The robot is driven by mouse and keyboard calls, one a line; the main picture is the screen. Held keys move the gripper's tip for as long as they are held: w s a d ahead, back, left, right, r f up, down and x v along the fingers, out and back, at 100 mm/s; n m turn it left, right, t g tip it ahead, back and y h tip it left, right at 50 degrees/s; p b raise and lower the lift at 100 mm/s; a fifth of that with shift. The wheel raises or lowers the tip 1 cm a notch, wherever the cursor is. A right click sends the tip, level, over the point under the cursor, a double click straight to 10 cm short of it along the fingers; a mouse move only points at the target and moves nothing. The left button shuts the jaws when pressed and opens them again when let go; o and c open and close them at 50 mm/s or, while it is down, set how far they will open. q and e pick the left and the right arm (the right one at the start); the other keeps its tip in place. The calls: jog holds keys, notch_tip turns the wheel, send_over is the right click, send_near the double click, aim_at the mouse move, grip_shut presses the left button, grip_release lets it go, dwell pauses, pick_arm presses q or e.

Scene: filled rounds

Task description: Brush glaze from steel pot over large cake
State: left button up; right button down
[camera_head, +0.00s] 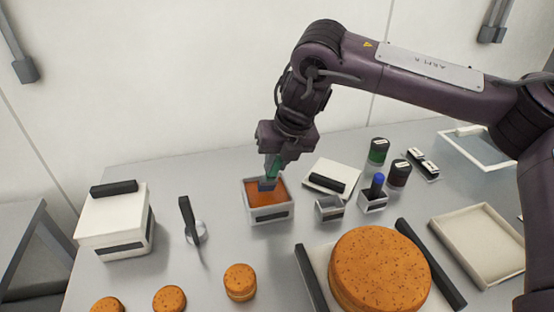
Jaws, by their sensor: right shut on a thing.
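My right gripper (277,163) is shut on a brush with a green handle (272,168) and a dark blue-grey head. The gripper is above the square pale grey pot (268,214), which holds orange glaze (257,195) and has a black label on its front. The brush head is at or just above the glaze; I cannot tell if it touches. The large cake (380,268), round, orange-brown and speckled, sits at the front right on a pale board (317,259) with black side bars. My left gripper is not in view.
Several small cakes (240,282) are at the front. A white lidded box (115,225) is at left, an empty tray (478,245) at right, dark jars (378,151) behind.

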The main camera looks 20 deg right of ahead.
jog(key=shift+f, duration=0.4)
jog(key=shift+f, duration=0.1)
dwell(1.2)
notch_tip(320, 180, up, 7)
jog(key=p, duration=0.5)
jog(key=shift+p, duration=0.4)
